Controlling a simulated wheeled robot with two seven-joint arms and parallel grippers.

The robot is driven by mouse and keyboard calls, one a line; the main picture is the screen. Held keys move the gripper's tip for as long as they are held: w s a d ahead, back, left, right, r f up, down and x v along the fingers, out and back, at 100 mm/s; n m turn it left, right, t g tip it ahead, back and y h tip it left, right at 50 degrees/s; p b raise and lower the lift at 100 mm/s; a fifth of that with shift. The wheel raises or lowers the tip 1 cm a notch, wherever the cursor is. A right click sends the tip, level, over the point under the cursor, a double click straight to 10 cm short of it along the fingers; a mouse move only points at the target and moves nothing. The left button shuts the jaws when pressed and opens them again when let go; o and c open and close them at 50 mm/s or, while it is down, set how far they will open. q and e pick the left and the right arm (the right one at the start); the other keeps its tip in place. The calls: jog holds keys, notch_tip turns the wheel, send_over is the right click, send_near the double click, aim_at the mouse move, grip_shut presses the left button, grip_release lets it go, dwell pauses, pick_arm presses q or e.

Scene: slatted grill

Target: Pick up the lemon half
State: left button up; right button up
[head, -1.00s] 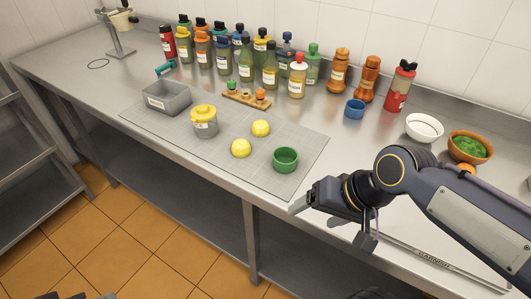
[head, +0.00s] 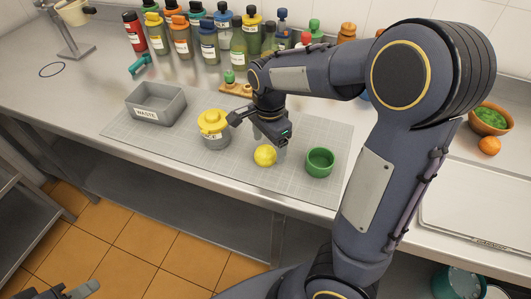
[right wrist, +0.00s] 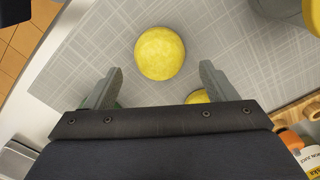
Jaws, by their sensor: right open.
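A yellow lemon half (head: 265,155) lies on the grey mat, between the lidded jar and the green cup. It also shows in the right wrist view (right wrist: 160,53), just beyond the fingertips and roughly centred between them. A second yellow piece (right wrist: 197,96) is mostly hidden by my gripper body in the right wrist view, and my arm covers it in the head view. My right gripper (head: 262,130) is open and empty above the mat, just behind the front lemon half. My left gripper (head: 75,291) shows only partly at the bottom left; its opening is unclear.
A grey waste bin (head: 156,103) sits on the mat's far left. Several bottles stand along the back. The mat's front strip (head: 190,160) is clear.

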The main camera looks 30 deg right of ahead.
notch_tip(320, 180, down, 2)
jog(key=shift+f, duration=0.25)
jog(key=c, duration=1.1)
jog(key=shift+o, duration=0.2)
jog(key=shift+r, duration=0.15)
